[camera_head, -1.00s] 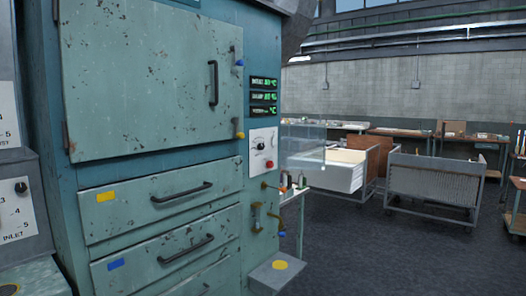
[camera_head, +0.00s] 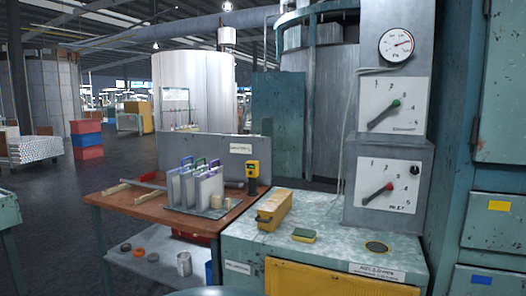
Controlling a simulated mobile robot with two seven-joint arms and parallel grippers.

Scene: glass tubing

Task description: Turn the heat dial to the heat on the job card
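Two white dial plates stand on a grey column at right. I cannot tell whether either is the heat dial. No job card can be made out. Neither gripper shows.
A round gauge (camera_head: 396,45) tops the column. A teal cabinet (camera_head: 245,242) below holds a yellow box (camera_head: 274,210). A brown table (camera_head: 128,200) bears a rack of upright panels (camera_head: 195,187). Blue-green drawers (camera_head: 496,235) border the right. Open floor (camera_head: 110,165) lies left.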

